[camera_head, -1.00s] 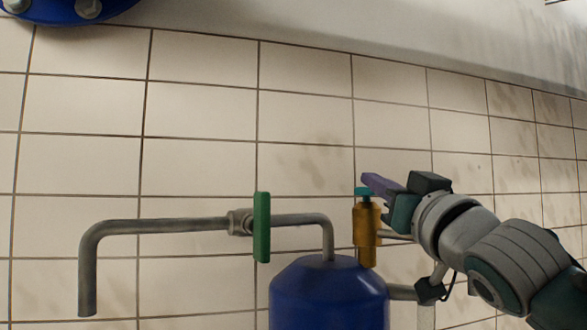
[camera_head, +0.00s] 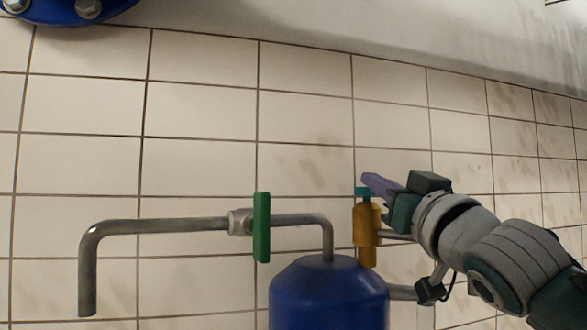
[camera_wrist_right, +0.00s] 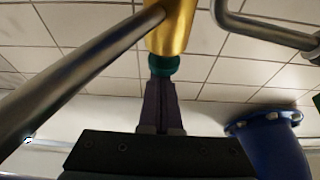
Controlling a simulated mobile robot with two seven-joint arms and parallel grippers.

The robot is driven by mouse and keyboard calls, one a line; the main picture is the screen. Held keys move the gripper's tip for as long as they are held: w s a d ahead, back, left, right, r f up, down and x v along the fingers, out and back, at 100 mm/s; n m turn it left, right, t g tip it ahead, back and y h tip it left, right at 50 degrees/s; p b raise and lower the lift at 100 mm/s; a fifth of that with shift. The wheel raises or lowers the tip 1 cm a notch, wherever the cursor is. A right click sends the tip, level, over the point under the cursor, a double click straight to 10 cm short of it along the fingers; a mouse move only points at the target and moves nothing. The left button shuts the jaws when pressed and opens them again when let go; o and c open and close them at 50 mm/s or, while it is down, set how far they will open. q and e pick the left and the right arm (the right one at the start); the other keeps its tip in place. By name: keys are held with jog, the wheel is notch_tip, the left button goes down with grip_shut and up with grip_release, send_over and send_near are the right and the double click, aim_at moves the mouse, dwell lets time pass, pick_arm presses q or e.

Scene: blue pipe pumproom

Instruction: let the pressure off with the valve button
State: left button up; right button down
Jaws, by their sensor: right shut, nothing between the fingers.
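The brass valve (camera_head: 367,225) stands upright above the right side of the blue tank (camera_head: 328,292), with a teal button (camera_head: 362,191) on its top. My right gripper (camera_head: 366,180) comes in from the right, its purple fingers shut and empty, with the tips at the button's upper edge. In the right wrist view the shut fingers (camera_wrist_right: 158,92) point at the teal button (camera_wrist_right: 164,65) on the brass valve body (camera_wrist_right: 172,25). The tips overlap the button's edge there; I cannot tell whether they touch it. My left gripper is not in view.
A grey pipe (camera_head: 165,226) with a green handle (camera_head: 262,227) runs left from the tank top and bends down. A tiled wall (camera_head: 200,110) stands behind. A blue flange (camera_head: 60,8) is at the top left. The space above the valve is clear.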

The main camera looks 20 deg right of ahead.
jog(key=shift+f, duration=0.45)
pick_arm(q)
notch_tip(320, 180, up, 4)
jog(key=p, duration=0.5)
pick_arm(e)
notch_tip(320, 180, up, 6)
jog(key=f, duration=0.1)
pick_arm(q)
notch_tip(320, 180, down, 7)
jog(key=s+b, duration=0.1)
jog(key=b, duration=0.7)
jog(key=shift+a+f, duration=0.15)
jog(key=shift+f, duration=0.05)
pick_arm(e)
jog(key=v, duration=1)
jog(key=shift+d, duration=0.1)
